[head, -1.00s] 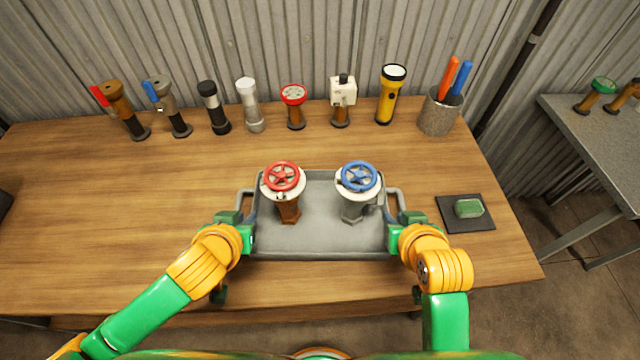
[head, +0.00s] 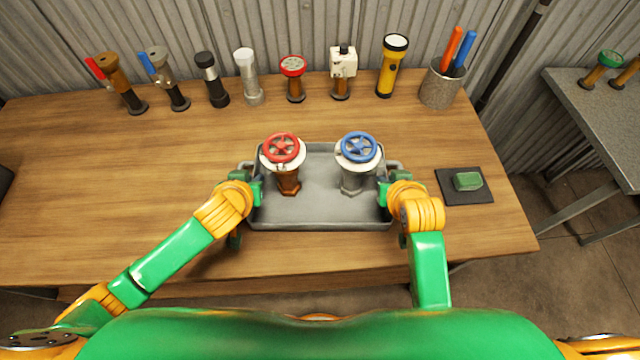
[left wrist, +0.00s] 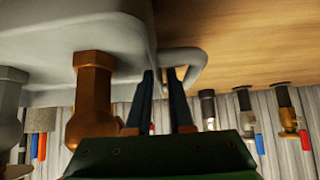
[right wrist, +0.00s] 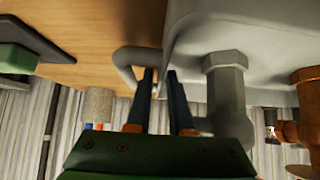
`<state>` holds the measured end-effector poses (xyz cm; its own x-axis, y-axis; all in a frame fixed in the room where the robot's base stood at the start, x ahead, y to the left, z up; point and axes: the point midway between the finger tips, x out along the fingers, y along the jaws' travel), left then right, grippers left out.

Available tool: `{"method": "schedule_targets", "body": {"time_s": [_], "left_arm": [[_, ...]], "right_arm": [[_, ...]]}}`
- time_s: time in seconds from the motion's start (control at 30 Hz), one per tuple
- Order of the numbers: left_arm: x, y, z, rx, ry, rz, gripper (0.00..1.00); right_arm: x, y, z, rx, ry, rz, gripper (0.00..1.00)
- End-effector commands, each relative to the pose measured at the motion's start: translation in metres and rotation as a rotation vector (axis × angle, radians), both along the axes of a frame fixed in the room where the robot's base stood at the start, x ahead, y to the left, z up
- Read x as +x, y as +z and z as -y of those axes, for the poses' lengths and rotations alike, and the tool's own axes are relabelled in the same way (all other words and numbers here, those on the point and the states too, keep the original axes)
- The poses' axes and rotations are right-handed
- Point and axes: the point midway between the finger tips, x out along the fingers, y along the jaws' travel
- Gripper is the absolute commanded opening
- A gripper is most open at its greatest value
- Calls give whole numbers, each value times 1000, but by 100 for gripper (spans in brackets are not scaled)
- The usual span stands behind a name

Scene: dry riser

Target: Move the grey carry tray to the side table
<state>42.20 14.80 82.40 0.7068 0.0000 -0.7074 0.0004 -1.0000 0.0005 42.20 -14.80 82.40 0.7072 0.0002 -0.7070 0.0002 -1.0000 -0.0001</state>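The grey carry tray (head: 320,208) sits on the wooden workbench in the head view, carrying a red-wheeled brown valve (head: 284,160) and a blue-wheeled grey valve (head: 357,160). My left gripper (head: 256,188) is at its left handle (left wrist: 203,62); the fingers are apart, one in front of the tray wall and one over the handle loop. My right gripper (head: 384,190) is likewise at the right handle (right wrist: 122,62), fingers apart. Neither pair is visibly closed on a bar; the fingers partly hide the handles. The grey side table (head: 598,130) stands at the right.
A row of torches and fittings, including a yellow torch (head: 391,68), lines the workbench (head: 90,210) back, with a pen cup (head: 440,85). A green block (head: 467,181) on a dark pad lies right of the tray. Green-topped fittings (head: 601,68) stand on the side table's far end.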

Motion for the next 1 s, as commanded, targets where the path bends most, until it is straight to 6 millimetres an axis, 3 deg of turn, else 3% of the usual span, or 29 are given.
{"method": "schedule_targets", "body": {"time_s": [0.27,0.33,0.37,1.0], "left_arm": [[1,-1,0,0,0,0,20],[1,-1,0,0,0,0,1],[1,-1,0,0,0,0,0],[1,-1,0,0,0,0,0]], "right_arm": [[1,-1,0,0,0,0,20],[1,-1,0,0,0,0,1],[1,-1,0,0,0,0,0],[1,-1,0,0,0,0,0]]}}
